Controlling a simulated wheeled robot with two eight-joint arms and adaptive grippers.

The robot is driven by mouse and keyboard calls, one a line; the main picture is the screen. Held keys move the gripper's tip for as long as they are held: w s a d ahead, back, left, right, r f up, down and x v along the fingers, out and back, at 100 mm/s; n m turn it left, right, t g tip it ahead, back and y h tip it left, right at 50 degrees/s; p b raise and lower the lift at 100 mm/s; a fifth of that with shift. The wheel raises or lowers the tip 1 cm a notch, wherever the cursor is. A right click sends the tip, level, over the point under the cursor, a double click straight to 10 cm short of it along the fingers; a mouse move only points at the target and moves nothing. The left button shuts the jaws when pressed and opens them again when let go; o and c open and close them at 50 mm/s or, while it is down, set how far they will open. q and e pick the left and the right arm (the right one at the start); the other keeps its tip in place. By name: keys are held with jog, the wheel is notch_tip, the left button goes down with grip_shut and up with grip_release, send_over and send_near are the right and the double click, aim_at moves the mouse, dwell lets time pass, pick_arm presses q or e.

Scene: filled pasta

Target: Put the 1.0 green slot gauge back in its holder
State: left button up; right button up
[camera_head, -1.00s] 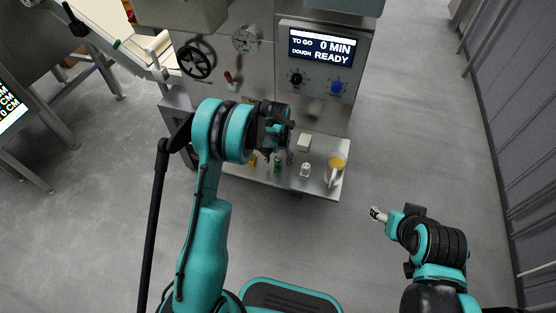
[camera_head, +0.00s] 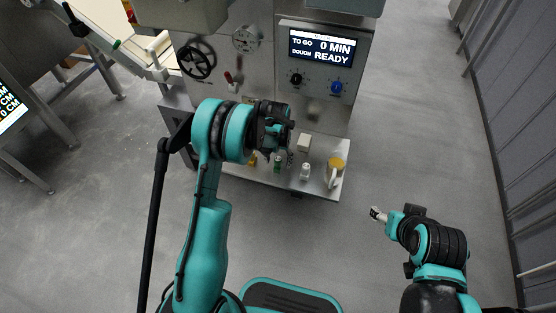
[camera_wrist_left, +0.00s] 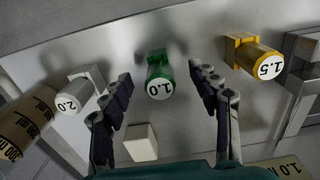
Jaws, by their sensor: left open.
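The green slot gauge (camera_wrist_left: 158,78), with 1.0 on its round white end face, is in the middle of the left wrist view. It sits against a green block (camera_wrist_left: 156,54) on the steel surface; whether it is fully seated I cannot tell. It shows small in the head view (camera_head: 277,164). My left gripper (camera_wrist_left: 161,82) is open, one finger on each side of the gauge with gaps between. In the head view my left gripper (camera_head: 278,150) is over the machine's shelf, fingers partly hidden. My right gripper (camera_head: 379,215) is away at the right; its jaws are unclear.
A white 2.0 gauge (camera_wrist_left: 76,96) is to the left and a yellow gauge (camera_wrist_left: 258,56) to the right. A pale block (camera_wrist_left: 140,143) and a brown labelled roll (camera_wrist_left: 24,122) are nearby. A yellow-topped item (camera_head: 336,163) stands on the steel shelf (camera_head: 318,186). Floor at right is clear.

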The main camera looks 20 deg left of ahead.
pick_arm(q)
jog(key=shift+r+p, duration=1.95)
jog(key=shift+r, duration=1.55)
jog(key=s+r+t, duration=0.1)
jog(key=s+r, duration=0.2)
jog(key=r, duration=0.6)
jog(key=s+r+t, duration=0.1)
jog(key=s+r, duration=0.2)
jog(key=r, duration=0.7)
jog(key=s+r+t, duration=0.2)
jog(key=s+t, duration=0.3)
jog(key=s, duration=1.4)
jog(key=shift+s+r, duration=0.2)
jog(key=shift+s, duration=0.2)
jog(key=shift+a, duration=0.1)
